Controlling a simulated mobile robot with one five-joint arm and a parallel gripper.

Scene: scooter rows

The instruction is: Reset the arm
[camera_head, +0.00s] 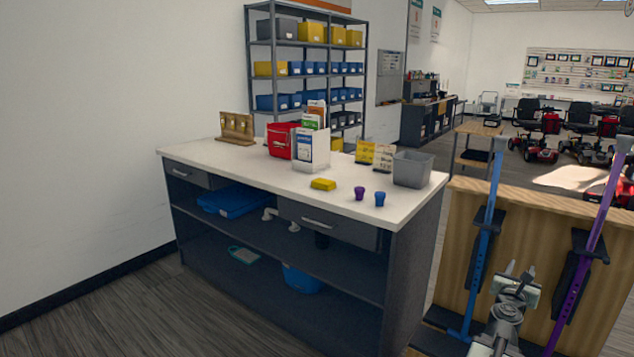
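My gripper (520,270) is at the lower right, at the end of my raised grey arm (502,325). Its two fingertips point up and stand apart, with nothing seen between them. It is in front of the wooden panel, between a blue crutch-like pole (484,245) and a purple one (590,245). I cannot tell whether the arm touches the panel or the poles.
A counter (230,158) stands at the centre, bearing a red bin (281,140), a yellow sponge-like block (323,184), two small cups (379,198) and a grey bin (412,168). The wooden panel (545,225) is close on the right. Floor (130,315) at the lower left is clear.

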